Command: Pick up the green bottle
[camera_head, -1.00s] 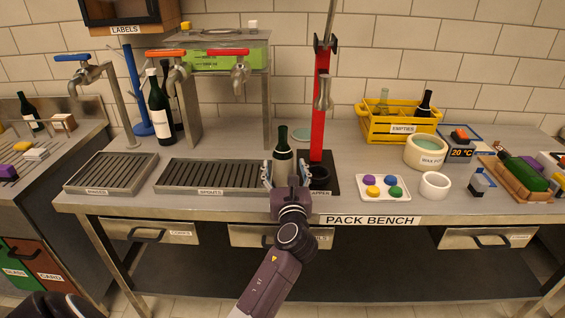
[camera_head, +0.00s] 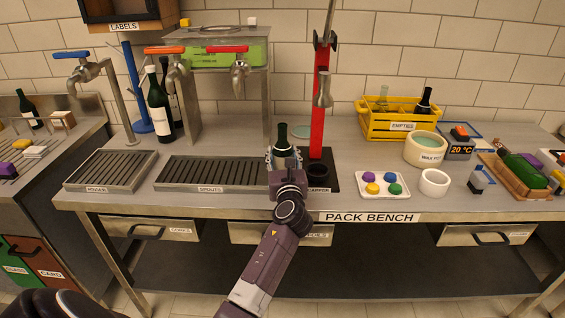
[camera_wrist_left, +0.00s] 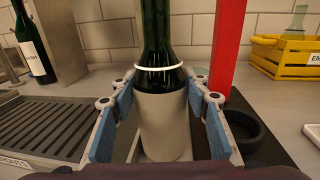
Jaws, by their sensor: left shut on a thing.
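The green bottle (camera_head: 282,136) stands upright on the pack bench, just left of the red capper (camera_head: 320,105). It has a dark green neck with a white ring and a pale label. My left gripper (camera_head: 284,160) is shut on it and hides its lower body in the head view. In the left wrist view the blue-padded fingers flank the pale label of the bottle (camera_wrist_left: 160,110). The bottle's base is hidden, so I cannot tell whether it touches the bench. My right gripper is not in view.
The drip tray (camera_head: 210,173) lies to the left, with taps above it. Another dark bottle (camera_head: 158,108) stands behind. To the right are a tray of coloured caps (camera_head: 383,186), a white ring (camera_head: 434,183), a wax pot (camera_head: 425,151) and the yellow empties crate (camera_head: 385,128).

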